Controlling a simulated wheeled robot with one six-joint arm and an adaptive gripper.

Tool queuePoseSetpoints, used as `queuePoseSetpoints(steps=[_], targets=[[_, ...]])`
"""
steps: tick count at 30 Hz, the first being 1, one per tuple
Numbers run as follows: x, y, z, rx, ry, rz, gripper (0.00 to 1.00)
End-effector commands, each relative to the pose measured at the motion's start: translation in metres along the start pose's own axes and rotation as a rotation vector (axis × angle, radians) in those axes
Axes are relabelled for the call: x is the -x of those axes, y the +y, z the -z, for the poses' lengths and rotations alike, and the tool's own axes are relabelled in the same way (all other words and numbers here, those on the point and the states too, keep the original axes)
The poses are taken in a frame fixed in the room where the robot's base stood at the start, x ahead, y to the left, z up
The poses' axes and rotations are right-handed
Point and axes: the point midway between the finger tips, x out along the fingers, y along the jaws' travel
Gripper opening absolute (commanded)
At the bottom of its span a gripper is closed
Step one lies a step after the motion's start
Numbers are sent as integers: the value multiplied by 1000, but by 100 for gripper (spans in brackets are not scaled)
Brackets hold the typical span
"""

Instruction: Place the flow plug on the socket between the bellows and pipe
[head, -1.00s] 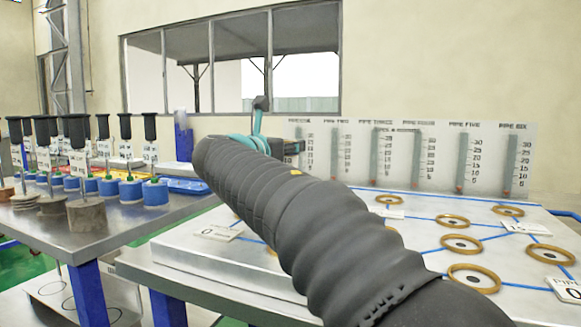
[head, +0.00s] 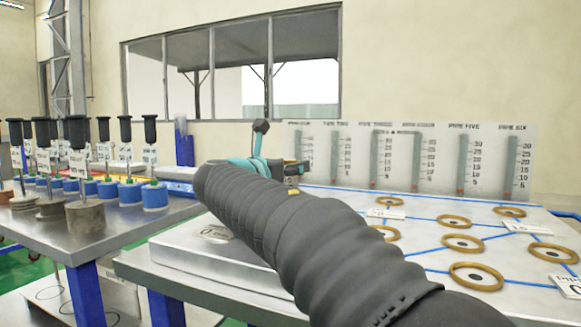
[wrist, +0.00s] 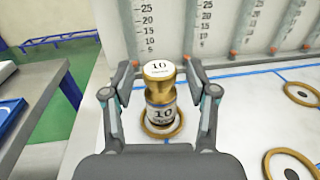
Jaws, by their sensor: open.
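A brass plug (wrist: 161,92) with a white top and label marked 10 stands upright in the wrist view. Its base is within a brass ring socket (wrist: 174,128) on the white board; whether it is fully seated I cannot tell. My gripper (wrist: 160,84) is open, with one finger on each side of the plug. In the head view, my gripper (head: 290,170) is partly hidden behind my arm, at the far left part of the board. The plug is hidden there.
The white board (head: 330,200) carries blue lines and several brass rings (head: 462,243). A panel of pipe gauges (head: 400,150) stands behind it. At left, a metal table (head: 120,235) holds several black-handled items (head: 78,145) on round bases and blue cylinders.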

Motion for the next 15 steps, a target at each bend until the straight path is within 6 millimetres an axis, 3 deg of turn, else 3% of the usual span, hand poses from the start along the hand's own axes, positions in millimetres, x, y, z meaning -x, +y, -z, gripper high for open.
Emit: queuePoseSetpoints(steps=[5,15], targets=[[14,1,0,1,0,-3,58],[78,1,-1,0,0,-4,58]])
